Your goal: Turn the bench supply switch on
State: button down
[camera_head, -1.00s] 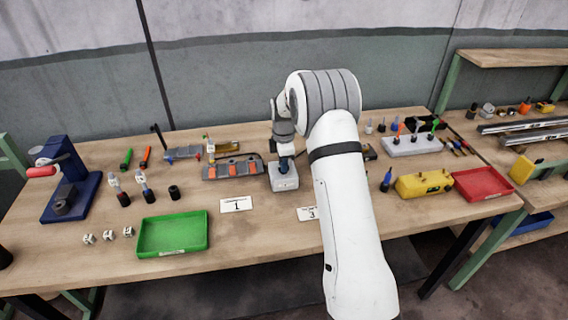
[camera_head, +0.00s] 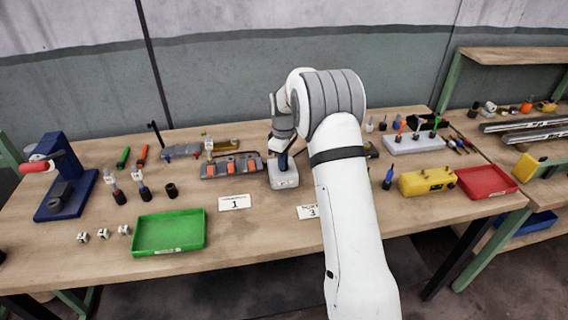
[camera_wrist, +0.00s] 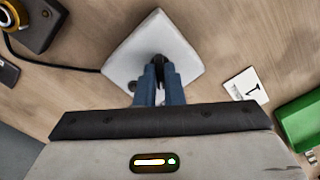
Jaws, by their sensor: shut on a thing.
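A pale grey box (camera_head: 284,178), which I take for the bench supply switch, sits on the middle of the bench. It also shows in the wrist view (camera_wrist: 186,52), with a black part (camera_wrist: 158,60) on its top. My gripper (camera_wrist: 158,76) is over the box's near side with its blue fingers shut on that black part. In the head view my gripper (camera_head: 283,160) comes down onto the box from above. The fingers hide much of the black part, so its setting cannot be told.
A black cable (camera_wrist: 60,66) runs left from the box. A rack with orange parts (camera_head: 232,167) stands close on the left. A card marked 1 (camera_head: 235,202) and a green tray (camera_head: 169,233) lie nearer. A yellow case (camera_head: 427,182) and a red tray (camera_head: 486,182) are right.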

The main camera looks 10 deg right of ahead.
jog(key=m+b, duration=0.1)
jog(key=m, duration=0.4)
jog(key=shift+m, duration=0.3)
jog(key=m+b, duration=0.1)
jog(key=m, duration=0.3)
jog(key=shift+r+m, duration=0.1)
jog(key=shift+m, duration=0.3)
jog(key=shift+w, duration=0.1)
jog(key=c, duration=1.5)
grip_release()
jog(key=shift+c, duration=0.2)
jog(key=shift+r+b, duration=0.4)
jog(key=shift+r, duration=3.45)
